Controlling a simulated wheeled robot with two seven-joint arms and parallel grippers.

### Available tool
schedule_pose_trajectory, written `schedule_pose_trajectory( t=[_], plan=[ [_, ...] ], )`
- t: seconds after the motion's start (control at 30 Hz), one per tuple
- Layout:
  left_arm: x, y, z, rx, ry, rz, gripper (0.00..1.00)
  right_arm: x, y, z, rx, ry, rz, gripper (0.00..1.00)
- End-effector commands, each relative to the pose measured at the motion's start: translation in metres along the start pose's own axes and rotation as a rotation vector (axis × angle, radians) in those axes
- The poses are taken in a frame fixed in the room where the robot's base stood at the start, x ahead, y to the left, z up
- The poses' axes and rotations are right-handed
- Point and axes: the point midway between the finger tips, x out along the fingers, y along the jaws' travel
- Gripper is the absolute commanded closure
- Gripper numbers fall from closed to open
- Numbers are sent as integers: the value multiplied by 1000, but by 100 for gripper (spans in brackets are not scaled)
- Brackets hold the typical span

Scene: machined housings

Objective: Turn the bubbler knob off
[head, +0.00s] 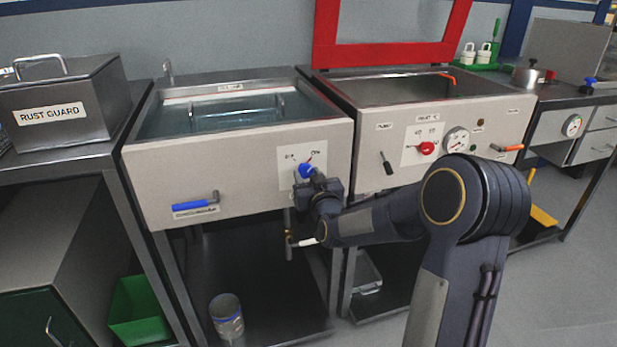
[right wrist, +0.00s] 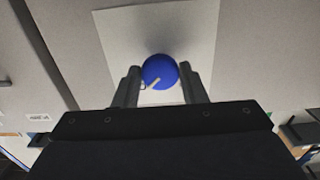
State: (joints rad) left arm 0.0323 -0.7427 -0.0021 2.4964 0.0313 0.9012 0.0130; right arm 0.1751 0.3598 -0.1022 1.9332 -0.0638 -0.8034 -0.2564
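The bubbler knob (head: 306,171) is blue and sits on a pale label plate (head: 289,160) on the front of the left sink. The plate reads what looks like "OFF" at left and "ON" at right, with a short red line near "ON". My right gripper (head: 311,181) is at the knob. In the right wrist view the blue knob (right wrist: 160,72) lies between the two fingertips (right wrist: 160,85), with a pale pointer mark toward the lower left. The fingers stand apart on either side of it; contact is not clear. My left gripper is not in view.
A blue-handled drain valve (head: 195,205) is on the left sink's front. The right sink panel (head: 440,145) has a red knob (head: 425,148), a black lever and a gauge. A "RUST GUARD" box (head: 60,105) stands at left. A bucket (head: 226,314) sits below.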

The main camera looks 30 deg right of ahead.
Motion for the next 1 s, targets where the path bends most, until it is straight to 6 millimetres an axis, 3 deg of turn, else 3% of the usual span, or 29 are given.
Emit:
schedule_pose_trajectory(
  t=[0.1, 0.47, 1.0],
  plan=[
    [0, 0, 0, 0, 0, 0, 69, 0, 0, 0, 0, 0, 0, 85],
    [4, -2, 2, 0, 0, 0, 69, 0, 0, 1, -68, 1, 0, 85],
    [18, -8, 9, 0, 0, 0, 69, 0, 0, 0, -518, 1, 0, 85]
  ],
)
